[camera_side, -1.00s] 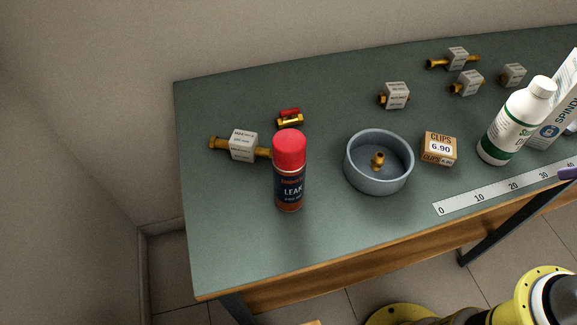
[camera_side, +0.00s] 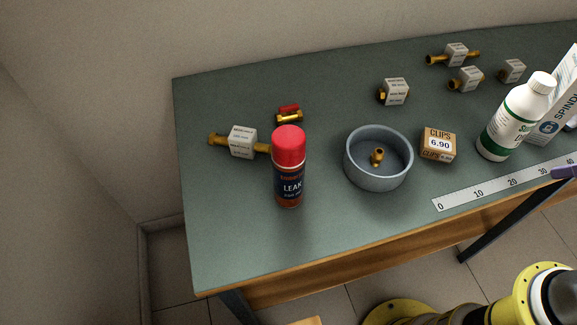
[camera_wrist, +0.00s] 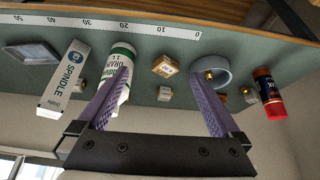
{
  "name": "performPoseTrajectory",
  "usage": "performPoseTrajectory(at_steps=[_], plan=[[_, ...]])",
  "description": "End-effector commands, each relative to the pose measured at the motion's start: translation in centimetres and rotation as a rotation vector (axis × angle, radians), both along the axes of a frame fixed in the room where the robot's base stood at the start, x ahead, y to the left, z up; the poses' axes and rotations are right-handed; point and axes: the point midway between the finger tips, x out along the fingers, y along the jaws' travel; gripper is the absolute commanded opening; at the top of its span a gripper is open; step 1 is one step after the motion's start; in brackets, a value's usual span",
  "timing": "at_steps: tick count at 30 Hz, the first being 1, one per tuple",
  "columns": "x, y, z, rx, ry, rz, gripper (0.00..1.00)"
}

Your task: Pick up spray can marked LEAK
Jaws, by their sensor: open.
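The spray can marked LEAK (camera_side: 289,168) stands upright near the left end of the bench in the side view, with a red cap and a dark blue and red body. In the wrist view the can (camera_wrist: 268,95) shows at the right, upside down in the picture. My gripper (camera_wrist: 162,88) is open and empty in the wrist view, its two purple fingers wide apart. The can lies to the right of the right finger, apart from it. In the side view only a purple fingertip (camera_side: 566,172) shows at the right edge, far from the can.
A grey bowl (camera_side: 352,164) with a brass fitting stands right of the can. A tagged brass valve (camera_side: 242,141) and a red-handled valve (camera_side: 289,115) lie close behind it. A CLIPS box (camera_side: 438,146), white bottle (camera_side: 515,118) and SPINDLE box (camera_side: 560,115) stand further right. Bench front-left is clear.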

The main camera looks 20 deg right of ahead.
Motion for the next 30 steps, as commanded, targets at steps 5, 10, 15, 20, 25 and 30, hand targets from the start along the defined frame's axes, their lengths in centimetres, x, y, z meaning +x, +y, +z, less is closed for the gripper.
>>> performPoseTrajectory(at_steps=[5,10,15,20,25,30], plan=[[0.9,0.5,2.3,-0.047,-0.034,0.134,1.00],[5.2,2.7,6.9,-0.086,-0.064,0.351,1.00],[10.9,7.2,10.5,-0.108,-0.072,0.624,1.00],[16.4,14.0,11.9,-0.111,-0.070,0.899,1.00],[20.4,22.8,10.4,-0.095,-0.047,1.149,1.00],[21.5,30.6,6.8,-0.066,0.008,1.298,1.00]])
